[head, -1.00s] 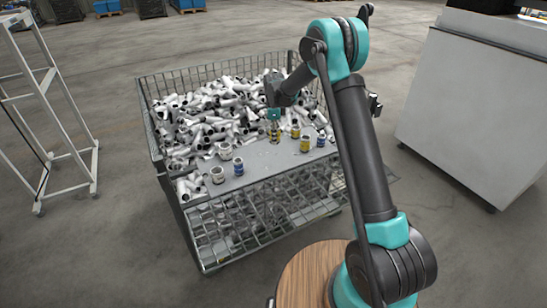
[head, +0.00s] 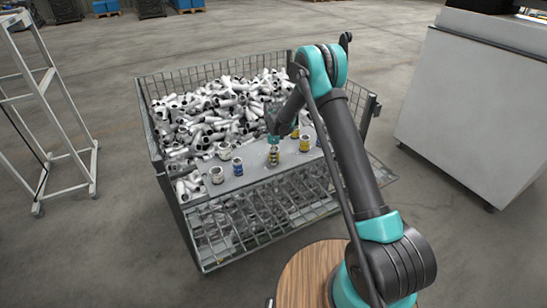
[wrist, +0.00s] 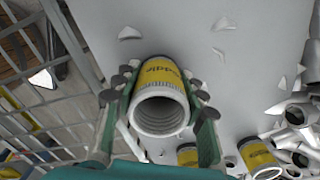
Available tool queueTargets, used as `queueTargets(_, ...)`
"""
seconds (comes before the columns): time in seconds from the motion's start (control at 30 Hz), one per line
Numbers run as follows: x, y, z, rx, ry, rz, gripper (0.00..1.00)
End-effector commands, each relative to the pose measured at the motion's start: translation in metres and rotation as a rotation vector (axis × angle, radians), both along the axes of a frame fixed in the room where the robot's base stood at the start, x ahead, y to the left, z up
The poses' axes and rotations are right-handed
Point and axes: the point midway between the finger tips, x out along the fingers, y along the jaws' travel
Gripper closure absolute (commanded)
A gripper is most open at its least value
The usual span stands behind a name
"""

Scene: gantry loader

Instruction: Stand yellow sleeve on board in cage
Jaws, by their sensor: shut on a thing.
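My gripper (head: 273,139) is shut on a yellow sleeve (head: 273,157), which looks roughly upright over the front part of the grey board (head: 250,176) in the wire cage (head: 165,150). In the wrist view the gripper fingers (wrist: 160,108) sit on both sides of the sleeve (wrist: 158,73). Its yellow band has dark lettering, and its white ribbed open end faces the camera. I cannot tell whether its lower end touches the board (wrist: 100,25). Another yellow sleeve (head: 305,144) stands on the board to the right.
White pipe fittings (head: 210,110) fill the cage behind. Two yellow-banded pieces (wrist: 257,154) show low in the wrist view. A grey cabinet (head: 470,100) stands right.

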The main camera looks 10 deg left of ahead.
Motion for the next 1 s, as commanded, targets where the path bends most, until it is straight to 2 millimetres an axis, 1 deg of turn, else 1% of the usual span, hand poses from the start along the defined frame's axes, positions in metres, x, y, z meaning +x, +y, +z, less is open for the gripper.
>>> queueTargets(0.23,0.0,0.0,-0.003,0.0,0.0,0.0,1.0)
queueTargets(0.27,0.0,0.0,-0.002,0.0,0.0,0.0,0.55)
queueTargets(0.4,0.0,0.0,-0.002,0.0,0.0,0.0,0.38)
queueTargets(0.67,0.0,0.0,-0.002,0.0,0.0,0.0,0.38)
queueTargets(0.77,0.0,0.0,0.002,0.0,0.0,0.0,0.38)
queueTargets(0.87,0.0,0.0,0.012,0.0,0.0,0.0,0.38)
queueTargets(1.0,0.0,0.0,0.038,0.0,0.0,0.0,0.38)
